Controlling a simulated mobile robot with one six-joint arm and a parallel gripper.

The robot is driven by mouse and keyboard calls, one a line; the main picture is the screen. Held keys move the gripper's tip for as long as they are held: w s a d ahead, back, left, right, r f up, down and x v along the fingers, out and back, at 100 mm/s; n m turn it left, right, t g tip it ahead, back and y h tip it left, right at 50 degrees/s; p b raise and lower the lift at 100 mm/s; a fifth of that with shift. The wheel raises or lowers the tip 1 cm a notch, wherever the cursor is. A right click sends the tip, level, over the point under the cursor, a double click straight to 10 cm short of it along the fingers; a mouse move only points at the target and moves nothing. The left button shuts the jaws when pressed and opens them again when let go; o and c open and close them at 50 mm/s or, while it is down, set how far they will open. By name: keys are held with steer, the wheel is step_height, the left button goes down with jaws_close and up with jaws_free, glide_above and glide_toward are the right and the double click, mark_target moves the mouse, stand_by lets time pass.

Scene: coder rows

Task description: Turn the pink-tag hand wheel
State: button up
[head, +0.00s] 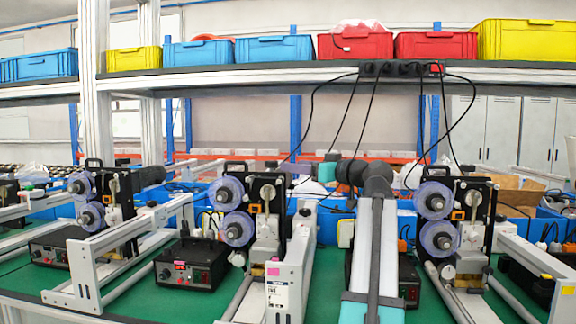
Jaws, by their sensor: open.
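The pink tag (273,271) is on the light grey end panel (290,275) of the middle coder row. The middle coder (262,205) stands behind that panel, with two clear-rimmed purple reels on its left side. A small pale round knob (238,258) sits below the reels, but I cannot tell whether it is the hand wheel. My arm reaches up from the bottom, right of the pink-tag panel, and bends left at its dark joints. I cannot make out my gripper's fingers beyond the teal wrist part.
A similar coder (98,200) stands at the left and another (455,220) at the right. A black control box (190,264) with a red display sits on the green bench top (140,304). Black cables hang from the shelf (250,77), which carries coloured bins.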

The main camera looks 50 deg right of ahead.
steer(key=shift+s, duration=1.15)
steer(key=shift+r, duration=0.15)
